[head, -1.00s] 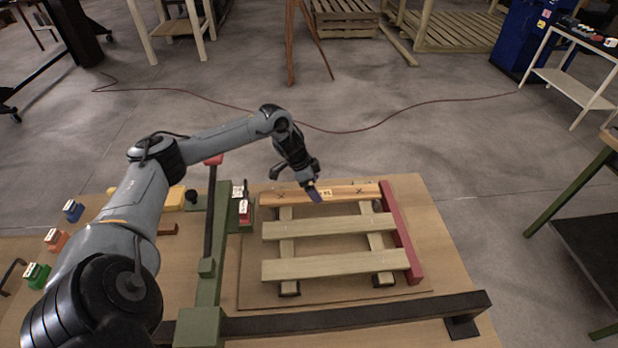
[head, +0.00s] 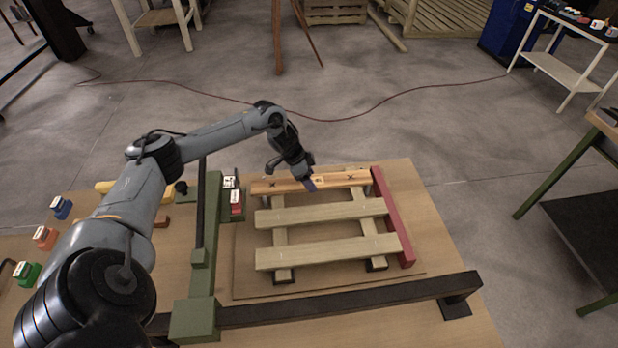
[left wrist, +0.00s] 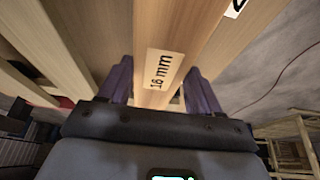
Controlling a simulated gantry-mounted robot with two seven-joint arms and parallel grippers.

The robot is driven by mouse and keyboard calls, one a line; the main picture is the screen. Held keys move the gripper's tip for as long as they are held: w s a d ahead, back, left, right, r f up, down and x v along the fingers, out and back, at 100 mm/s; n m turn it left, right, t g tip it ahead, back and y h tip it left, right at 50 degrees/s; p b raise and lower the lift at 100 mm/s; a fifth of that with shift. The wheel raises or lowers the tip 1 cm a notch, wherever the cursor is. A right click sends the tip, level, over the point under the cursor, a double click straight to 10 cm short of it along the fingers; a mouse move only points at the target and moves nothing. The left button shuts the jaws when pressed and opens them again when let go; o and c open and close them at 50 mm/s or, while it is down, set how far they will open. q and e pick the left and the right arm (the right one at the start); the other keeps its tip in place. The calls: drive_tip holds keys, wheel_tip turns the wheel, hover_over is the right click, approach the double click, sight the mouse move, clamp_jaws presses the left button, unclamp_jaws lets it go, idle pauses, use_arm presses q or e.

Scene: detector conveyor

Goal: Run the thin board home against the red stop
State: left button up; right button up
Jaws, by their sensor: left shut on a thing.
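The thin board (head: 345,179) is the far slat of a pallet-like frame, with dark X marks and a white label. The label, which seems to read 16 or 18 mm, shows on the board in the left wrist view (left wrist: 166,68). The red stop (head: 394,220) is a bar along the frame's right side. The board's right end lies close by it; I cannot tell whether they touch. My left gripper (head: 310,184) is shut on the board near its middle, with purple fingers (left wrist: 155,88) on either side of it. My right gripper is out of view.
Two pale slats (head: 320,213) lie nearer on cross-pieces. A green post (head: 206,240) and black rail (head: 350,302) border the frame at left and front.

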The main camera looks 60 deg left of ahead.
use_arm(q)
drive_tip(key=c, duration=0.4)
drive_tip(key=shift+o, duration=0.2)
drive_tip(key=shift+w+p, duration=0.15)
drive_tip(key=shift+p, duration=0.15)
drive_tip(key=shift+w+d, duration=0.3)
drive_tip(key=shift+w, duration=0.15)
drive_tip(key=o, duration=1.2)
drive_tip(key=shift+o, duration=0.2)
drive_tip(key=shift+r, duration=0.1)
